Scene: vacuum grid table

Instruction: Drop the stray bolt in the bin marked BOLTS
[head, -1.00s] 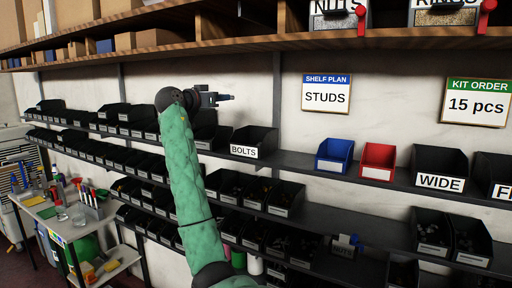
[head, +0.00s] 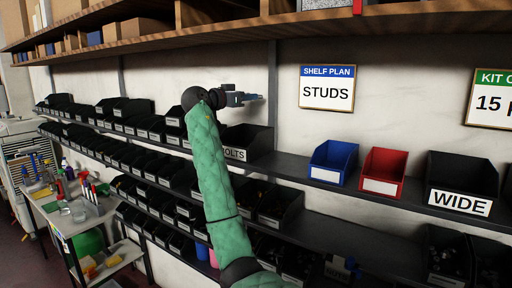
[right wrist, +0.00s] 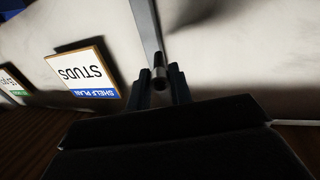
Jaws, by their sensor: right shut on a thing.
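The black bin marked BOLTS (head: 262,140) stands on the shelf in the head view; my right arm hides the left part of it and the start of its label. My right gripper (head: 246,98) is above this bin, apart from it, with its fingers pointing right. In the right wrist view my right gripper (right wrist: 160,88) is shut on a small dark cylindrical thing, the bolt (right wrist: 159,72), seen nearly end-on. In the head view the bolt is too small to make out. My left gripper is not in view.
A blue bin (head: 332,163), a red bin (head: 382,172) and a black bin marked WIDE (head: 461,183) stand to the right on the same shelf. A wooden shelf (head: 400,38) runs overhead. A STUDS sign (head: 327,92) hangs on the wall.

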